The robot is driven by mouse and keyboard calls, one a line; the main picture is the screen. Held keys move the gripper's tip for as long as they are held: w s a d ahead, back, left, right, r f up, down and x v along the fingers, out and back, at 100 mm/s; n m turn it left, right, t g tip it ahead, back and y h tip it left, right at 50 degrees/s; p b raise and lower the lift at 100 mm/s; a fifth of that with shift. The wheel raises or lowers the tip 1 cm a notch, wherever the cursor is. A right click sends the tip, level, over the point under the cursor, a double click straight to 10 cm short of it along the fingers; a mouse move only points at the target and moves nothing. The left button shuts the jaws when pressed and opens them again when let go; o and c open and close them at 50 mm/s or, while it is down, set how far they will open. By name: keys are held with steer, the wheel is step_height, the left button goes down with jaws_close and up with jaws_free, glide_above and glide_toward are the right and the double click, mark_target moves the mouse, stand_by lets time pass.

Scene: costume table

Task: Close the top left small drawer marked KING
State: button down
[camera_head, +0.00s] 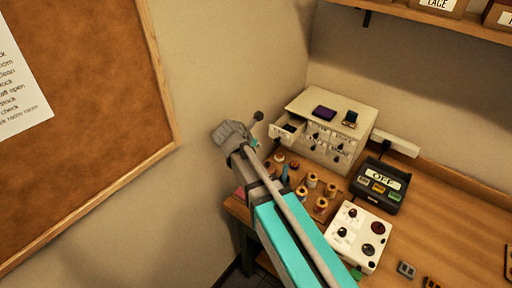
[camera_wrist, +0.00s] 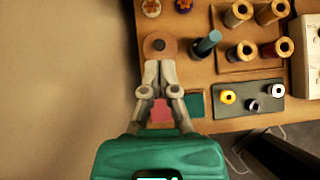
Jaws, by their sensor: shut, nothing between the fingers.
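The cream drawer cabinet (camera_head: 340,106) stands at the back left of the table, against the wall. Its top left small drawer (camera_head: 288,128) is pulled out toward the front left, with something dark inside. Its label is too small to read. The other drawer fronts look flush. My gripper (camera_wrist: 159,66) is shut and empty in the wrist view, above the table's left edge, near a brown disc with a dark centre (camera_wrist: 158,46). The drawer is not in the wrist view.
Thread spools (camera_head: 312,180) stand in front of the cabinet. A black box marked OFF (camera_head: 380,184) and a white control box (camera_head: 359,232) are to the right. Purple and dark items lie on the cabinet. A wall shelf (camera_head: 440,18) hangs above; a corkboard (camera_head: 80,100) is left.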

steer(key=w+d+f+b, duration=0.4)
steer(key=w+d+f, duration=0.1)
steer(key=w, duration=0.2)
steer(key=shift+d, duration=0.2)
stand_by(0.4)
steer(key=shift+a, duration=0.1)
